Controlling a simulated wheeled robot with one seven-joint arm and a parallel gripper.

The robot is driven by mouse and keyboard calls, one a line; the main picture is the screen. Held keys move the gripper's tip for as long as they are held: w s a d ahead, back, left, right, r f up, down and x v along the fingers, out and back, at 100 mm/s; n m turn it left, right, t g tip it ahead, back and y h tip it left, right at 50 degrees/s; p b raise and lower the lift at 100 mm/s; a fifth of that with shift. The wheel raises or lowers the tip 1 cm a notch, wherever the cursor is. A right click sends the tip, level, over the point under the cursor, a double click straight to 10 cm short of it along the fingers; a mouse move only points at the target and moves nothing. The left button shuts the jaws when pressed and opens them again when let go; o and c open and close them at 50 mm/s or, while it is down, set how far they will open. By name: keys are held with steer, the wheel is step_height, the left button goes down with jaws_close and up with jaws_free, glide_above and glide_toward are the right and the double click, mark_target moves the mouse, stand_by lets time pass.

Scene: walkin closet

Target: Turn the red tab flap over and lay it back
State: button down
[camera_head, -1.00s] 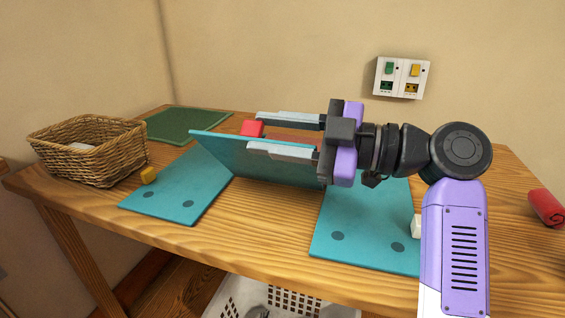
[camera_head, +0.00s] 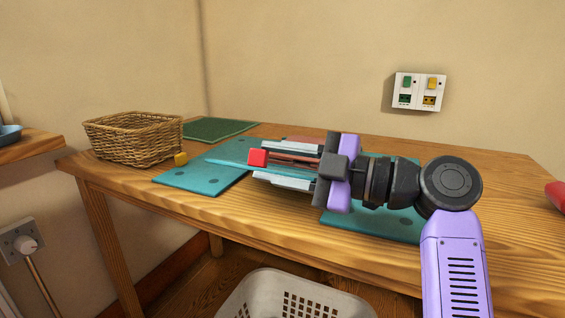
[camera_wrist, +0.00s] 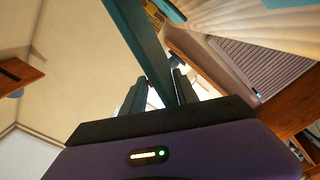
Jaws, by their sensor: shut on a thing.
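My gripper (camera_head: 262,166) reaches in from the right and is shut on the flap, one finger above and one below. In the wrist view the flap (camera_wrist: 143,40) runs as a teal slab between my two dark fingers (camera_wrist: 155,86). A reddish surface shows between the fingers; I cannot tell which face it is. My gripper hides much of the flap, including where it meets the panels.
The left teal panel (camera_head: 205,178) and right teal panel (camera_head: 372,224) lie flat on the wooden table (camera_head: 480,230). A wicker basket (camera_head: 130,140), a yellow block (camera_head: 181,159) and a green mat (camera_head: 220,129) are at left. A red item (camera_head: 556,195) is at right. A white basket (camera_head: 290,297) stands below.

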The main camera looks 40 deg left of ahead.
steer(key=shift+f, duration=0.2)
steer(key=c, duration=1.1)
jaws_free()
steer(key=shift+r, duration=0.1)
steer(key=shift+w+d, duration=0.1)
steer(key=shift+d, duration=0.15)
steer(key=p+v, duration=0.2)
steer(key=v, duration=0.4)
steer(key=shift+w+d, duration=0.1)
steer(key=shift+d, duration=0.5)
